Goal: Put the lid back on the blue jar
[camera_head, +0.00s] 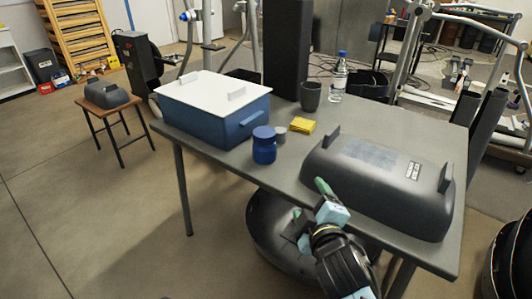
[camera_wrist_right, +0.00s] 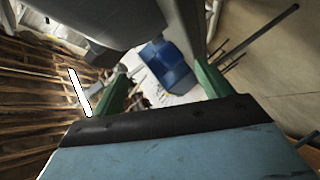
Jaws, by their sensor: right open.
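The blue jar (camera_head: 264,150) stands upright near the table's front edge, right of the big blue box. Its top (camera_head: 264,132) looks like a blue cap; I cannot tell whether this is the lid. A small grey round piece (camera_head: 281,134) is right beside it. My right gripper (camera_head: 311,200) is open and empty, at the table's front edge, to the right of and nearer than the jar. In the right wrist view its green fingers (camera_wrist_right: 160,88) are spread, with a blue object (camera_wrist_right: 168,66) beyond them that I cannot identify surely. My left gripper is not in view.
A large dark grey cover (camera_head: 380,185) takes up the right of the table (camera_head: 415,130), close to my right gripper. The blue box (camera_head: 205,115) with a white lid stands left. A yellow pad (camera_head: 302,126), dark cup (camera_head: 310,97) and bottle (camera_head: 338,78) stand behind the jar.

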